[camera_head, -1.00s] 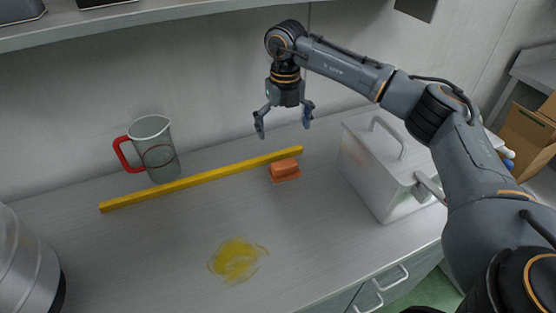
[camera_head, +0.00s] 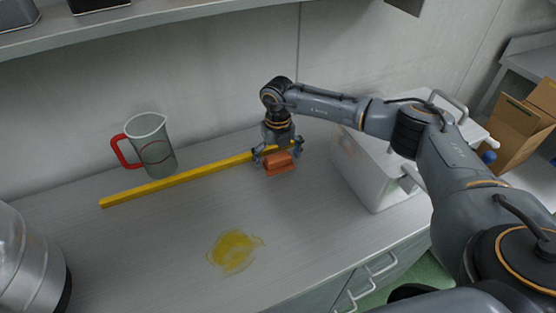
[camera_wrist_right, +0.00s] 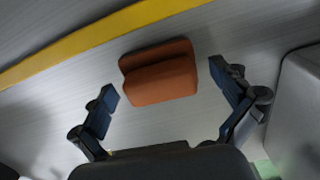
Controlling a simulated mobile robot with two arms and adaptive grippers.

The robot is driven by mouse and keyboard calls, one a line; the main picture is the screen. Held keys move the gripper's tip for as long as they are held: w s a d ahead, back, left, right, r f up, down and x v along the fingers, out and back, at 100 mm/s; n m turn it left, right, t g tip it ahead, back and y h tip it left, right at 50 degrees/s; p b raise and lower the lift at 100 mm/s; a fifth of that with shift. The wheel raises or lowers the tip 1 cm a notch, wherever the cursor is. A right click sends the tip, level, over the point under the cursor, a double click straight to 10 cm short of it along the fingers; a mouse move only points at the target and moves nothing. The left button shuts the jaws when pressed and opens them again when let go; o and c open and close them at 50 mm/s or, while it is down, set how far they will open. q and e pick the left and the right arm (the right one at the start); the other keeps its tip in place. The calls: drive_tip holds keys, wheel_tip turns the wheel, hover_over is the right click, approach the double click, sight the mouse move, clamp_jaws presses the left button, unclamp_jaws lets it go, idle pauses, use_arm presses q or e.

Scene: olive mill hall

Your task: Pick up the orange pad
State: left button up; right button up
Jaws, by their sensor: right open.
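The orange pad (camera_head: 279,164) is a small block with a raised grip on top, lying on the grey worktop. My right gripper (camera_head: 277,154) is low over it, pointing down, with its fingers apart. In the right wrist view the pad (camera_wrist_right: 159,72) lies just ahead of the open fingers (camera_wrist_right: 165,92), roughly centred between them and with bare worktop showing on both sides. The gripper holds nothing. My left gripper is out of view.
A yellow bar (camera_head: 180,184) lies close behind the pad. A jug with a red handle (camera_head: 152,147) stands at the back left. A white lidded box (camera_head: 376,180) stands right of the gripper. A yellow spill (camera_head: 234,250) is in front. A metal drum (camera_head: 28,262) is at left.

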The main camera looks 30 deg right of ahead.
drive_tip(key=shift+s, duration=0.1)
drive_tip(key=c, duration=1.1)
drive_tip(key=shift+c, duration=1.4)
drive_tip(key=shift+s, duration=0.1)
